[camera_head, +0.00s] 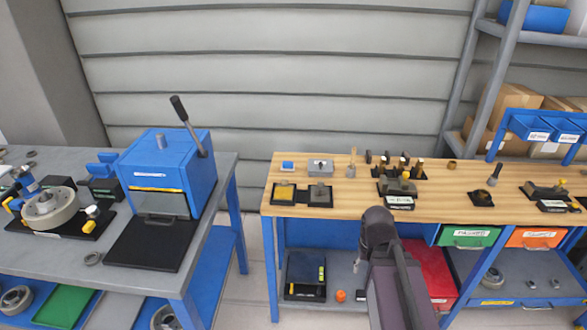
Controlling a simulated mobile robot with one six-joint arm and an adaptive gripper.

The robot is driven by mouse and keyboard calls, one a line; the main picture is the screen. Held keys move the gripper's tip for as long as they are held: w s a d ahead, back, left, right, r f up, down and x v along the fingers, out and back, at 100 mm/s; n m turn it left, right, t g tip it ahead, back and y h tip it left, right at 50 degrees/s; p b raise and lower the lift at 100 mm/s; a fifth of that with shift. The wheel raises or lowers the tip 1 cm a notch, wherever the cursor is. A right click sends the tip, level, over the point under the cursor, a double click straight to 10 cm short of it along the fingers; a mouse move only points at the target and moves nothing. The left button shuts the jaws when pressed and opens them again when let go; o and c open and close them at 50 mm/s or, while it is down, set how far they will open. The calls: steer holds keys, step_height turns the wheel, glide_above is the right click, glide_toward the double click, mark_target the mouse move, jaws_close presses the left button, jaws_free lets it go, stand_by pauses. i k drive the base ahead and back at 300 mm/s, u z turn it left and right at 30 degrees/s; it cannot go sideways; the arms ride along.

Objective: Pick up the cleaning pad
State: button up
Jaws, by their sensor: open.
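No item is clearly marked as the cleaning pad. I cannot tell which of these is the cleaning pad. My dark arm rises from the bottom, in front of the bench's front edge, right of the pads. My gripper's fingers do not show.
A grey table (218,187) with a blue lever press (168,168) stands left, across a gap. Several dark fixtures, including one at the middle (397,188), stand on the bench. Bare wood lies right of the pads. A shelf rack (490,75) stands behind right.

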mark_target(287, 166)
steer(key=u, duration=0.1)
steer(key=i, duration=0.95)
steer(key=z, duration=0.05)
